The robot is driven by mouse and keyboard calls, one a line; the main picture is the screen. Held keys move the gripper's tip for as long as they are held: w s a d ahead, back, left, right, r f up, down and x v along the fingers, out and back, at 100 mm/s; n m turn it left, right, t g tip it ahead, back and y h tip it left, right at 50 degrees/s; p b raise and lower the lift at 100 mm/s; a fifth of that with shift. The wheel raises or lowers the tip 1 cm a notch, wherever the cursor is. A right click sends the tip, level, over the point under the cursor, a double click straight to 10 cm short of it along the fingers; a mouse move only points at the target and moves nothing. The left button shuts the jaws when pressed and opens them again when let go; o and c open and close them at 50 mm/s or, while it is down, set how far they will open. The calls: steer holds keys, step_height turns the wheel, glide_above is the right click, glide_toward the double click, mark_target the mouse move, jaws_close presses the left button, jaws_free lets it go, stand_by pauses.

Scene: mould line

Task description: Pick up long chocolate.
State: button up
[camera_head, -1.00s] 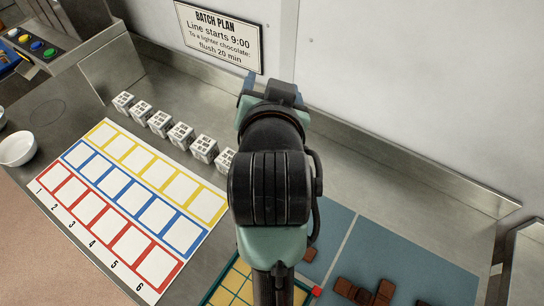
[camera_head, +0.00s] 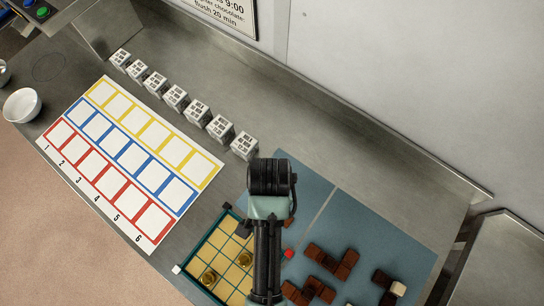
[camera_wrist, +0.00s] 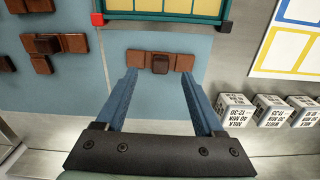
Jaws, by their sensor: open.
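A long brown chocolate (camera_wrist: 141,62) with a darker raised block at its middle lies on the blue mat (camera_wrist: 215,70) in the wrist view. It lies crosswise just beyond the tips of my gripper (camera_wrist: 159,76). My gripper is open and empty, one finger toward each end of the bar. In the head view my arm hides most of this bar and the fingers. Other brown chocolates (camera_head: 345,263) lie to the right on the mat (camera_head: 375,232) in the head view; they show at the left of the wrist view (camera_wrist: 50,43).
A green-rimmed tray (camera_head: 193,284) with a yellow grid holds several gold-brown pieces. A small red cube (camera_head: 289,253) is at its corner. Several white printed cubes (camera_head: 198,112) stand in a row beside the numbered colour card (camera_head: 207,158). A white bowl (camera_head: 22,105) stands far left.

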steer(key=shift+w+f+p, duration=0.2)
steer(key=shift+f+p, duration=0.5)
steer(key=shift+f, duration=2.25)
jaws_close()
